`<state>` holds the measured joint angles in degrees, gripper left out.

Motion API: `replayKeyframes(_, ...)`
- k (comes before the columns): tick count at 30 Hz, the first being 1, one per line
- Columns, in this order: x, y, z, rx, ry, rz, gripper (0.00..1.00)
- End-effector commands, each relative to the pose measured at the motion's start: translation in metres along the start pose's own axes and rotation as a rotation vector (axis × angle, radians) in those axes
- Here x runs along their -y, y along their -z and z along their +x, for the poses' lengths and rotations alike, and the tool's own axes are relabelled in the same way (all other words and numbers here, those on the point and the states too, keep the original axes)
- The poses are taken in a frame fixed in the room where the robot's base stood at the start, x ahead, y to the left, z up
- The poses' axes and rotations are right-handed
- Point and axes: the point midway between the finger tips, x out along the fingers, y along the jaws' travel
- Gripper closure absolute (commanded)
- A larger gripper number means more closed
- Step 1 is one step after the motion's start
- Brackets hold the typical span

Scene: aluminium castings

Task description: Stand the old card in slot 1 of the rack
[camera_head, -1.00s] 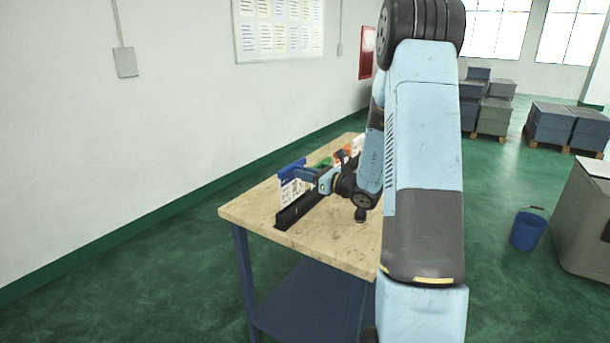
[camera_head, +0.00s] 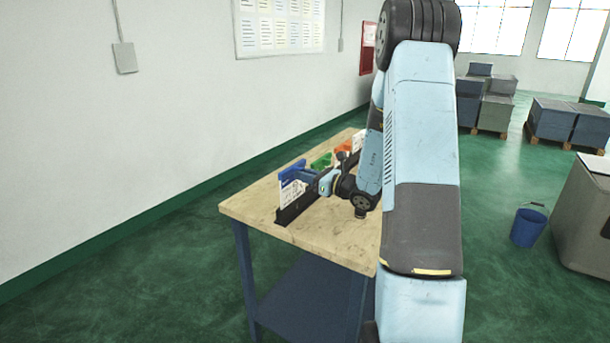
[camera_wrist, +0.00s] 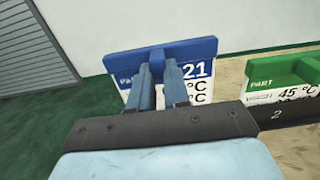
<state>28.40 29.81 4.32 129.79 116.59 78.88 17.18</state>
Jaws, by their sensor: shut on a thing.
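My gripper (camera_wrist: 160,88) is shut on a white card with a blue top bar (camera_wrist: 190,50), near the top of the card. The card also shows in the head view (camera_head: 291,173), roughly upright at the near end of the black rack (camera_head: 287,213). Its lower edge meets the rack in the picture; I cannot tell how deep it sits. Its printed face is partly hidden by my fingers, and part of a "21" and "°C" shows. A green-topped card (camera_wrist: 284,73) stands beside it, over the rack's number 2 (camera_wrist: 275,115).
The rack stands on a wooden-topped table (camera_head: 255,208) with blue legs. An orange-topped card (camera_head: 343,148) stands further along the rack. A white wall runs behind the table. A blue bucket (camera_head: 527,228) stands on the floor at right.

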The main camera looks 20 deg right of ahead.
Motion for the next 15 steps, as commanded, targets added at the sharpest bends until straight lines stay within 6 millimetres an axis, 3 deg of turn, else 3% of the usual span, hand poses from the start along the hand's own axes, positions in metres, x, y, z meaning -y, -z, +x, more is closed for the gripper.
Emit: replayKeyframes(15,0.0001,0.0105,0.0,0.001,0.0,0.001,1.0)
